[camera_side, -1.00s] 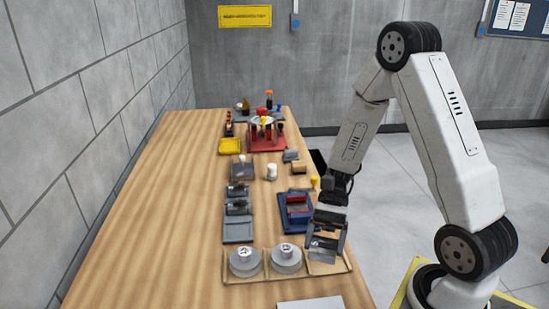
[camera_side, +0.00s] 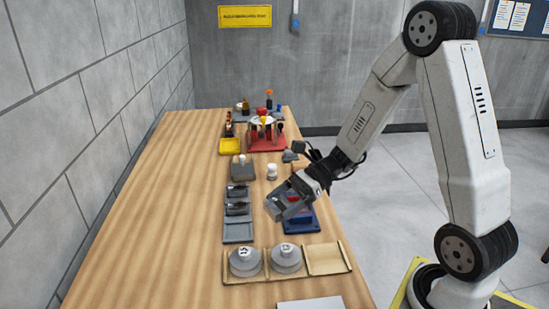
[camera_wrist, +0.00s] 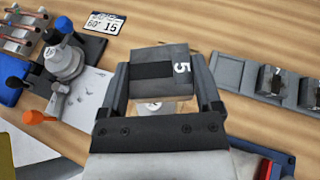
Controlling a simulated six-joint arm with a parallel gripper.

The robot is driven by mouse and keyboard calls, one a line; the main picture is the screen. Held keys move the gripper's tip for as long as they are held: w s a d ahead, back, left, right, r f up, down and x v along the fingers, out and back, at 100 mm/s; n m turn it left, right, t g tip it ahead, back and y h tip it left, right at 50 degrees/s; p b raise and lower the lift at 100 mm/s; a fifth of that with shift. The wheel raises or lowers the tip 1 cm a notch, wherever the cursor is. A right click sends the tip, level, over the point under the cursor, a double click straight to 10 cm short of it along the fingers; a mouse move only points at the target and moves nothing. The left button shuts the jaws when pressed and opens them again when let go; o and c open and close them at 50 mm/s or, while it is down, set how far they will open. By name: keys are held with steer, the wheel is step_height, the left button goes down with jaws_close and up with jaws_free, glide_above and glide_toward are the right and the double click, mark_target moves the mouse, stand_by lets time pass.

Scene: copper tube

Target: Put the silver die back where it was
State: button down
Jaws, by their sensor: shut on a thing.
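My gripper (camera_wrist: 160,85) is shut on a silver-grey die (camera_wrist: 178,88) marked 5, with a dark band across its face. In the side view my gripper (camera_side: 278,206) is tilted and held above the table, between the grey die rack and the blue tray. The grey die rack (camera_side: 239,233) has two dies (camera_side: 237,191) in its far slots, and its near slot is empty. In the wrist view the rack (camera_wrist: 231,71) lies to the right of the held die. One die there (camera_wrist: 272,80) is marked 7.
A wooden tray (camera_side: 328,259) at the near end holds two round grey pieces (camera_side: 245,262); its right compartment is empty. My gripper partly covers the blue tray (camera_side: 302,224). A grey block stand (camera_side: 243,172) stands beyond the rack. The table's left side is clear.

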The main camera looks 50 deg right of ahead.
steer(key=shift+w, duration=0.15)
steer(key=w+f, duration=0.4)
steer(key=w, duration=0.5)
glide_above(241, 230)
steer(key=s, duration=0.2)
steer(key=f, duration=0.4)
steer(key=shift+w+f, duration=0.1)
steer(key=shift+w, duration=0.15)
steer(key=shift+w+f, duration=0.55)
steer(key=shift+w+f, duration=0.15)
steer(key=shift+f, duration=0.1)
steer(key=shift+w+f, duration=0.1)
steer(key=shift+f, duration=1.5)
steer(key=shift+f, duration=0.3)
